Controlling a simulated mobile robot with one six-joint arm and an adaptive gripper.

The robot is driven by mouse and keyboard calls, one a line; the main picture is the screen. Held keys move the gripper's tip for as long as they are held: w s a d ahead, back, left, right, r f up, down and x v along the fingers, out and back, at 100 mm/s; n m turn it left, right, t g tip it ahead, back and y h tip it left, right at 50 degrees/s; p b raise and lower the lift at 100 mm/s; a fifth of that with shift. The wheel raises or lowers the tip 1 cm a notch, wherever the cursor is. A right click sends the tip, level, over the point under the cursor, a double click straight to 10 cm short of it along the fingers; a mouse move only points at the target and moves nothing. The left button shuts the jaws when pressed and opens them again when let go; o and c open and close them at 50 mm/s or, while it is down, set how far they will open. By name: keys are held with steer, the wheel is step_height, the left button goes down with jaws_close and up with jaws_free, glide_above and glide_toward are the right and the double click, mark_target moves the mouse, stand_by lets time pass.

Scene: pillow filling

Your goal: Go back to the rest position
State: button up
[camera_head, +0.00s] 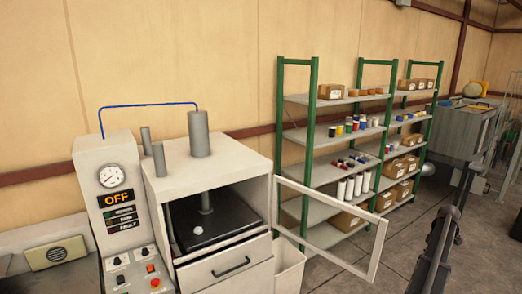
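A dark, slender shape (437,245) rises from the lower right of the head view, in front of the floor. It may be part of my arm or gripper, but its fingertips cannot be made out. I cannot see whether it is open or shut, or whether it holds anything. It stands to the right of the machine's open door and apart from it in the picture.
A white machine (215,165) stands at left, its framed door (328,232) swung open to the right. A small white round item (170,230) lies on its black plate (212,218). Its panel (118,199) reads OFF. Stocked green-framed shelves (311,150) line the wall; floor (395,265) shows at right.

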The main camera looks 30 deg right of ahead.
steer(key=w+a+f+m+h+b, duration=0.1)
steer(key=w+a+f+m+b, duration=0.15)
steer(key=w+a, duration=0.95)
steer(key=w+a+f+m+g+b, duration=0.1)
steer(key=w+a+f+m+b, duration=0.15)
steer(key=w+a, duration=0.85)
steer(key=w+a+f+m+h+b, duration=0.15)
steer(key=w+a+f+b, duration=0.35)
steer(key=a, duration=1.3)
steer(key=s+a+f+m+b, duration=0.1)
steer(key=a+f+m+b, duration=0.1)
steer(key=a, duration=1.7)
steer(key=s+a+f+m+t+b, duration=0.1)
steer(key=a+f+m+b, duration=0.1)
steer(key=a, duration=1.7)
steer(key=shift+a+f+m+h+b, duration=0.3)
steer(key=shift+f+m+h+b, duration=0.05)
steer(key=shift+f+m, duration=0.6)
